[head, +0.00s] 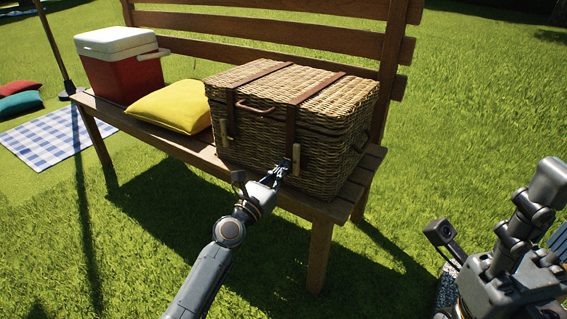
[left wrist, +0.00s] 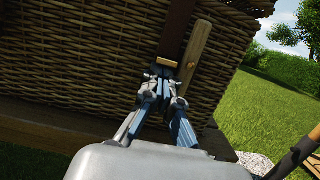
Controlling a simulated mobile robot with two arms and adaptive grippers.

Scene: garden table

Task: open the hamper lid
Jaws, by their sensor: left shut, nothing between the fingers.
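The wicker hamper (head: 265,140) stands on the wooden bench, with its lid (head: 270,85) down. Two brown leather straps run over the lid and down the front, and a small handle (head: 256,107) sits at the lid's front edge. A wooden toggle (head: 296,158) shows beside the right strap; in the left wrist view the toggle (left wrist: 197,50) stands tilted next to the strap (left wrist: 176,30). My left gripper (head: 284,166) is shut and empty, at the hamper's front by the lower end of the right strap. It also shows in the left wrist view (left wrist: 166,72). Whether it touches the strap is unclear.
The bench (head: 185,151) carries a yellow cushion (head: 172,106) and a red cooler (head: 120,75) left of the hamper. Its slatted backrest stands behind. A checked blanket (head: 55,138) lies on the grass at left. My right arm is at the lower right, over grass.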

